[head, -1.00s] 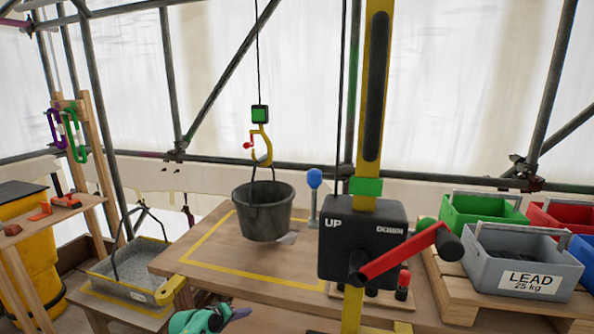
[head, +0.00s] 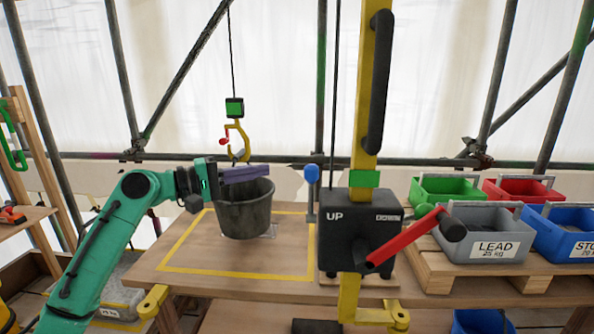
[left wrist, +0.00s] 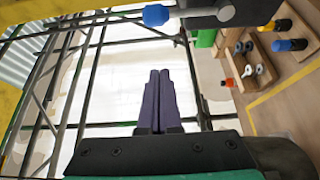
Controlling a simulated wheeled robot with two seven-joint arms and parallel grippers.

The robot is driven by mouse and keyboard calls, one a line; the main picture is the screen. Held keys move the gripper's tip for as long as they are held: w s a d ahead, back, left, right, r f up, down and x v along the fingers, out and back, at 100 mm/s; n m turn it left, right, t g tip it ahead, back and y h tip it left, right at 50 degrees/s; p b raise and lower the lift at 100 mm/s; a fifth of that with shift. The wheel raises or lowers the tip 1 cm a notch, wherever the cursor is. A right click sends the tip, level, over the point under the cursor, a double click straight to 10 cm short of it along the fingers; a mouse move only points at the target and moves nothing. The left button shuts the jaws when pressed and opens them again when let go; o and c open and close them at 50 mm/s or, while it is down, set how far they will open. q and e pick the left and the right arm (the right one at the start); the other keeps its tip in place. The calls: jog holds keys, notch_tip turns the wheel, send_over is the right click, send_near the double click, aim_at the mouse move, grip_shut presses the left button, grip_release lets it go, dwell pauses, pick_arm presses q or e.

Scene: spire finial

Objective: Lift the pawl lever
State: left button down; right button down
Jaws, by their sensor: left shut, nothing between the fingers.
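The pawl lever, a grey post with a blue knob (head: 312,174), stands upright at the left side of the dark winch box (head: 362,235) marked UP and DOWN. In the left wrist view its blue knob (left wrist: 156,15) shows at the top edge, with a grey rod running right to the box. My left gripper (head: 269,172) is shut and empty, its purple fingers pointing right toward the knob from a short gap to its left. It also shows in the left wrist view (left wrist: 159,74), apart from the knob. My right gripper is not in view.
A black bucket (head: 246,212) is under the yellow hook (head: 238,142), partly hidden by my left gripper. The winch's red crank (head: 405,240) sticks out to the right. Weight boxes, including the grey LEAD one (head: 482,235), stand on a pallet at right. A yellow-outlined area marks the table.

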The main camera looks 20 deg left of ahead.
aim_at(311, 193)
pick_arm(q)
jog(key=p+x, duration=0.6)
jog(key=x, duration=0.4)
jog(key=s+d+f+m+h+b, duration=0.1)
jog(key=s+m+b, duration=0.4)
jog(key=b, duration=0.5)
jog(key=s+d+f+m+h+b, duration=0.2)
jog(key=s+m+h+b, duration=0.2)
jog(key=s+b, duration=0.3)
jog(key=shift+s+d+m+t+b, duration=0.3)
jog(key=shift+m+b, duration=0.1)
jog(key=shift+b, duration=1.45)
jog(key=shift+r, duration=0.1)
